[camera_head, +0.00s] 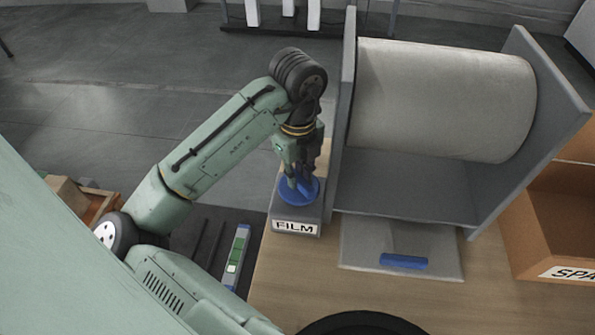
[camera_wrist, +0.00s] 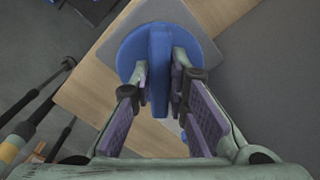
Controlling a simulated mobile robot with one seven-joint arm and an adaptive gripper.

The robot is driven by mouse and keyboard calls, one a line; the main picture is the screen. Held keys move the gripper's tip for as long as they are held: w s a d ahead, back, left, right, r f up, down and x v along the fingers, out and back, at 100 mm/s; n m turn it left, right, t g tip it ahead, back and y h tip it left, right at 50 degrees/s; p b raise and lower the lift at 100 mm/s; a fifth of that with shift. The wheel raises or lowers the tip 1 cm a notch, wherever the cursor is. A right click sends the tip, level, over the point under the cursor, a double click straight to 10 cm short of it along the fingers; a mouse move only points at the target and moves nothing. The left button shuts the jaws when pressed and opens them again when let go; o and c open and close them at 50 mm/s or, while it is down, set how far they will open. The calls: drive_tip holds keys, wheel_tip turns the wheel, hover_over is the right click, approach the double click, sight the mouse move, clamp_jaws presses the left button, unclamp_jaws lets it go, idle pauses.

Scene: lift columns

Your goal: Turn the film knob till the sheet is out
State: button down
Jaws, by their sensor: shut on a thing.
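The film knob (camera_head: 299,190) is a blue disc with a raised bar, on top of a grey box labelled FILM (camera_head: 296,227). My gripper (camera_head: 299,178) points down onto it. In the wrist view the knob (camera_wrist: 159,45) is at the top, and my gripper (camera_wrist: 160,88) has its fingers on both sides of the bar, shut on it. A large pale film roll (camera_head: 440,100) sits between grey side plates right of the knob. A light grey sheet (camera_head: 365,255) lies flat on the table in front of the roll, with a blue bar (camera_head: 404,261) on it.
A brown box (camera_head: 555,225) with a label starting SPA stands at the right. The roll's left side plate (camera_head: 342,110) rises close to my gripper. A grey-and-green level-like tool (camera_head: 237,258) lies left of the table. A dark round object (camera_head: 360,324) is at the front edge.

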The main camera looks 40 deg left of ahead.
sight(299, 176)
drive_tip(key=m, duration=0.4)
drive_tip(key=shift+w+m, duration=0.1)
drive_tip(key=shift+m, duration=0.2)
drive_tip(key=shift+d+m+b, duration=0.1)
drive_tip(key=shift+m+b, duration=0.25)
drive_tip(key=shift+m, duration=1.15)
drive_tip(key=c, duration=1.6)
unclamp_jaws()
drive_tip(key=shift+o, duration=0.2)
wheel_tip(299, 176, up, 12)
